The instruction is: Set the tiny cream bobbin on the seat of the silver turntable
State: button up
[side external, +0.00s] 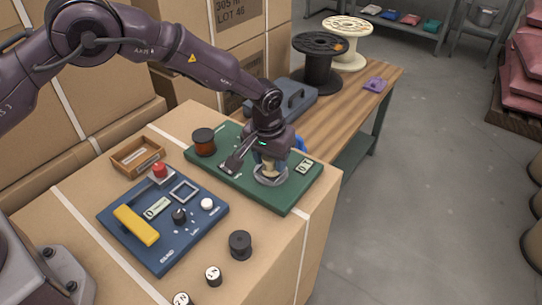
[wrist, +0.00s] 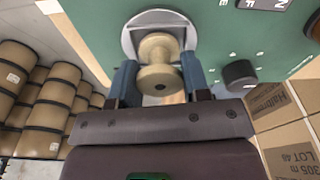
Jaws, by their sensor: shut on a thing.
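The tiny cream bobbin (wrist: 157,78) is between the two blue fingers of my gripper (wrist: 159,72), which is shut on it. In the side external view the bobbin (side external: 270,171) shows below my gripper (side external: 272,158), over the silver turntable (side external: 271,183). The bobbin looks roughly upright and over the middle of the disc. In the wrist view the turntable (wrist: 160,17) is a round silver disc behind the bobbin's far end. I cannot tell whether the bobbin touches the seat, as the fingers and bobbin hide it.
A blue panel (side external: 165,245) with a yellow bar (side external: 136,226) lies to the left. A black spool (side external: 240,244) stands in front.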

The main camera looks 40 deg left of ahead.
aim_at(267, 160)
jog(key=shift+f, duration=0.2)
jog(key=o, duration=0.9)
jog(key=r, duration=0.4)
jog(key=s+r, duration=0.1)
jog(key=r, duration=0.7)
jog(key=shift+s+d+r, duration=0.1)
jog(key=shift+s+r, duration=0.15)
jog(key=shift+r, duration=0.1)
